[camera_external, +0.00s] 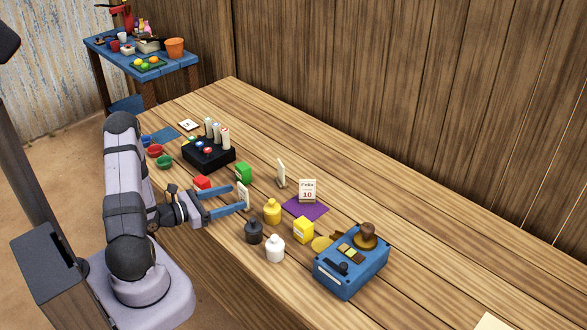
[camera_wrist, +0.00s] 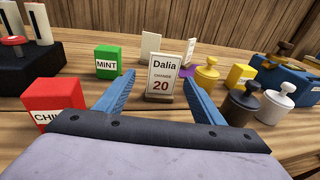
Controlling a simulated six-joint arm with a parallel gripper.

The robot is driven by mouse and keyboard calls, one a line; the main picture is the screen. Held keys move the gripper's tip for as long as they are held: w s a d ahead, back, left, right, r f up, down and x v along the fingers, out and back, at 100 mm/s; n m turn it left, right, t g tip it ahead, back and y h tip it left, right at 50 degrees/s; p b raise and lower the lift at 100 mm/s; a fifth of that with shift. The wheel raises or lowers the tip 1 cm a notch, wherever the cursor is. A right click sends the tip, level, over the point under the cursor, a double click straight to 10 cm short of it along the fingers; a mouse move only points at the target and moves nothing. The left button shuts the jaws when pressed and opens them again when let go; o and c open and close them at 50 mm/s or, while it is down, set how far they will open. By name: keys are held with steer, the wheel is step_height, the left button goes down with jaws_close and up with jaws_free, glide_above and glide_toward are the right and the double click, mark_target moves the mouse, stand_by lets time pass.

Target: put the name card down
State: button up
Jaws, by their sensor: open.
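A white name card (camera_wrist: 163,72) reading "Dalia", "CHANGE" and a red 20 stands upright in a wooden foot, facing me in the wrist view. In the outside view the card (camera_external: 243,193) is at the fingertips. My gripper (camera_external: 241,198) has its two blue fingers apart, one on each side of the card. In the wrist view my gripper (camera_wrist: 158,80) shows a gap by both card edges. The foot appears to rest on the table. A second card (camera_external: 307,189) with a 10 stands at the purple mat (camera_external: 310,209). A third card (camera_external: 281,173) stands behind, its face turned away.
A red box (camera_external: 202,182) and a green MINT box (camera_external: 243,172) are left of my gripper. Yellow (camera_external: 272,212), black (camera_external: 254,232) and white (camera_external: 275,248) weights stand to the right, with a yellow box (camera_external: 303,230) and a blue case (camera_external: 332,272).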

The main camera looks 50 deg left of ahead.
steer(key=shift+w+g+b, duration=0.5)
steer(key=shift+b, duration=0.6)
steer(key=b, duration=0.1)
steer(key=g+b, duration=0.1)
steer(key=b, duration=0.1)
steer(key=shift+w+d+r, duration=0.2)
steer(key=shift+w+r, duration=0.15)
steer(key=y+b, duration=0.1)
steer(key=b, duration=0.2)
steer(key=shift+d+r+n+g, duration=0.15)
steer(key=shift+r+n+g, duration=0.15)
steer(key=shift+r, duration=0.1)
steer(key=shift+s+d+r+y+b, duration=0.15)
steer(key=shift+s+r+y+b, duration=0.2)
steer(key=shift+b, duration=0.6)
steer(key=shift+w+r+n, duration=0.1)
steer(key=shift+n, duration=0.2)
steer(key=shift+x, duration=3.7)
steer(key=c, duration=1.2)
